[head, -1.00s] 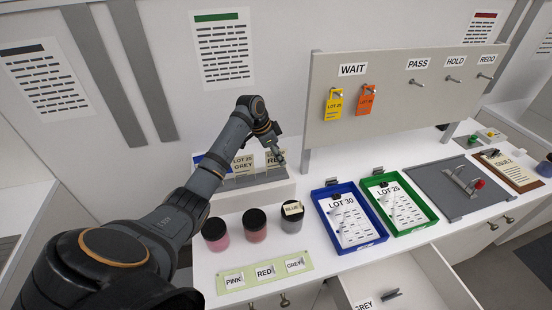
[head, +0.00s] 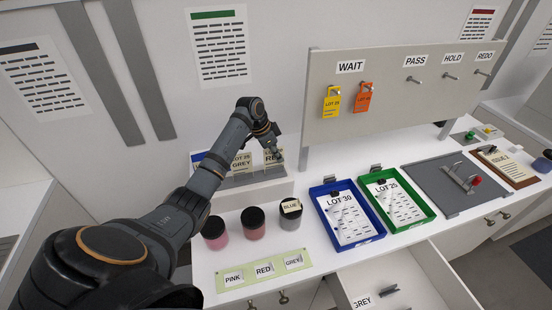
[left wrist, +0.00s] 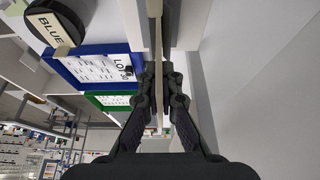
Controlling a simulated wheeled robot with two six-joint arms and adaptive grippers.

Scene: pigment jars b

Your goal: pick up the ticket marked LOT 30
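A grey rack (head: 252,178) at the back of the bench holds several upright cards. One reads LOT 25 GREY (head: 241,163); the cream card at the right end (head: 269,158) is partly covered by my left gripper (head: 277,152), and its lot number is not legible. In the left wrist view that card (left wrist: 157,40) shows edge-on between the fingers of my left gripper (left wrist: 160,75), which look closed on it. An orange tag (head: 363,97) hangs on a WAIT peg, its number hard to read. My right gripper is not in view.
A blue tray (head: 382,232) with a LOT 30 sheet and a green tray (head: 432,213) with a LOT 25 sheet stand to the right. Several dark-lidded jars (head: 253,224) stand in front of the rack. A drawer (head: 432,282) is open at the front.

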